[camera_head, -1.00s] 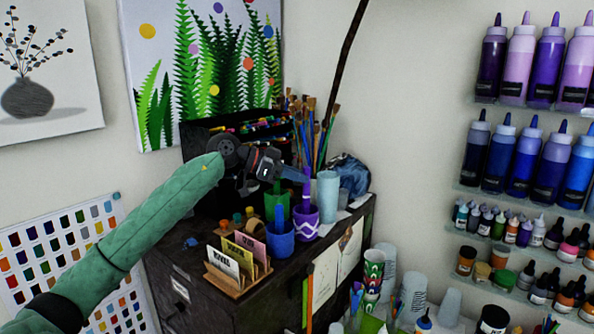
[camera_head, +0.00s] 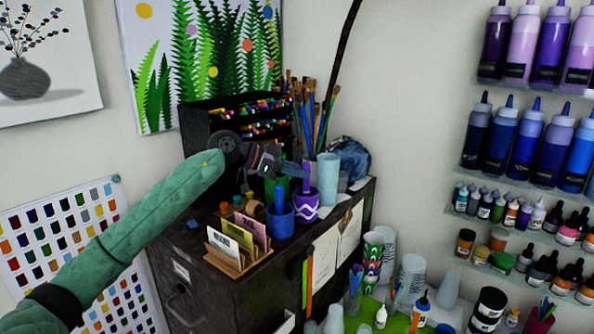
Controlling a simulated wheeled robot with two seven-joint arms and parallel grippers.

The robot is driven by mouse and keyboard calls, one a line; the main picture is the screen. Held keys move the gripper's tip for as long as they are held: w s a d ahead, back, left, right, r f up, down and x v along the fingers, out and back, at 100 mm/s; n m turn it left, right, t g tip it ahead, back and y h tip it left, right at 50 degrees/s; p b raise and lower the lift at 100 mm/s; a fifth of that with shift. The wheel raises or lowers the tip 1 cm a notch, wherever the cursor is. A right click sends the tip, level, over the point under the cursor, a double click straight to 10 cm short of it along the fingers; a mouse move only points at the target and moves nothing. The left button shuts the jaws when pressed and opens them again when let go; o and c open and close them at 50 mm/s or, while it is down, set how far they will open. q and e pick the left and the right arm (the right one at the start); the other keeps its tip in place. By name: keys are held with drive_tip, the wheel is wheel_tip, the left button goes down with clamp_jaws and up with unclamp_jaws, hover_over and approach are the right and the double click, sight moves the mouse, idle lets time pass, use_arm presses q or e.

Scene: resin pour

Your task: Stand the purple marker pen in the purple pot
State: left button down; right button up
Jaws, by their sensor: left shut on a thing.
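The purple pot (camera_head: 305,207), with a white zigzag band, stands on top of the dark cabinet in the head view. The purple marker pen (camera_head: 306,179) is upright over the pot, its lower part hidden behind the rim. My left gripper (camera_head: 302,171) comes in from the left and is shut on the pen just above the rim. I cannot tell whether the pen touches the pot's bottom. My right gripper is not in view.
A blue pot (camera_head: 280,224) with a blue marker stands just left of the purple pot. A pale blue cup (camera_head: 328,180) stands close on the right. A card holder (camera_head: 238,256) is at the cabinet's front, and a dark marker rack (camera_head: 205,128) is behind.

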use_arm(q)
drive_tip(key=c, duration=1.3)
unclamp_jaws()
drive_tip(key=b+v, duration=0.4)
drive_tip(key=v, duration=0.3)
drive_tip(key=shift+a+r, duration=0.2)
drive_tip(key=shift+a, duration=0.15)
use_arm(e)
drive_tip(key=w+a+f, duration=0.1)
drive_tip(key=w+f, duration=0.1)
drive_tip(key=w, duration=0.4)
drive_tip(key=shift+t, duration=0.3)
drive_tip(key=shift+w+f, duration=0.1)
use_arm(q)
drive_tip(key=shift+f, duration=0.15)
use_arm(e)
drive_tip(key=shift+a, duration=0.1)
